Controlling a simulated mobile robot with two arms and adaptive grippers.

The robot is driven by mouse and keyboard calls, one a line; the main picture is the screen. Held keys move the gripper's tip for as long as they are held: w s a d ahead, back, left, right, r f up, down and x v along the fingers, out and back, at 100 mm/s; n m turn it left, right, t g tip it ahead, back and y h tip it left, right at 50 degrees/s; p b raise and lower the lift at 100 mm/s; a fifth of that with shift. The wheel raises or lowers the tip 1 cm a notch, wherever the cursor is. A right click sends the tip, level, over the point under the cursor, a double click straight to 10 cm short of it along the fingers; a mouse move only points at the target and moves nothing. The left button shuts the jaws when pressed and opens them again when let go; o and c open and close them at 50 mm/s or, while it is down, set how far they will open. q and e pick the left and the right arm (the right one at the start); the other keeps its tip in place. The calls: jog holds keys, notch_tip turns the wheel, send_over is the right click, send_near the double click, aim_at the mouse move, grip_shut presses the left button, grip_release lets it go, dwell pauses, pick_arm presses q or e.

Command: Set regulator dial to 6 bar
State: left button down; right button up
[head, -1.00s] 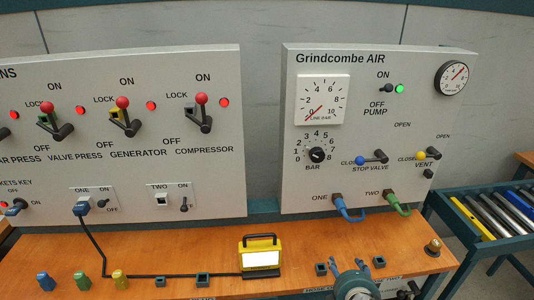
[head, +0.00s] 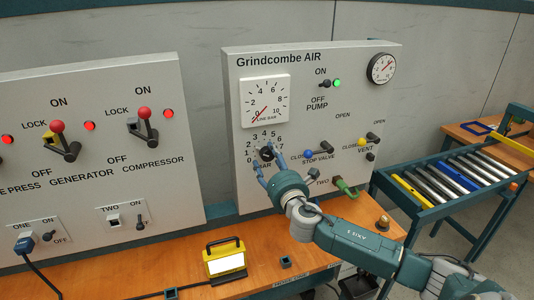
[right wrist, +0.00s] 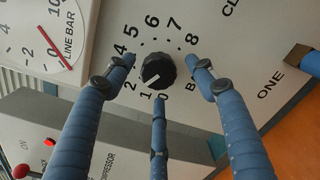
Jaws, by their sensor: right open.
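The black regulator dial (right wrist: 158,70) sits on the grey air panel inside a printed 0 to 8 scale. In the right wrist view its white mark points to the low end, near 1 to 2. The dial also shows in the head view (head: 266,154), partly covered by my fingers. My right gripper (head: 266,162) is open in front of it. In the right wrist view its three blue fingers (right wrist: 158,85) spread around the dial, with no clear contact. The line bar gauge (head: 265,101) has its red needle near 0. My left gripper is out of view.
A yellow work lamp (head: 225,260) stands on the wooden bench below.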

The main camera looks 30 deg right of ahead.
jog(key=shift+x, duration=0.95)
jog(key=shift+w, duration=0.25)
jog(key=c, duration=1.2)
jog(key=shift+o, duration=0.2)
jog(key=shift+f, duration=0.1)
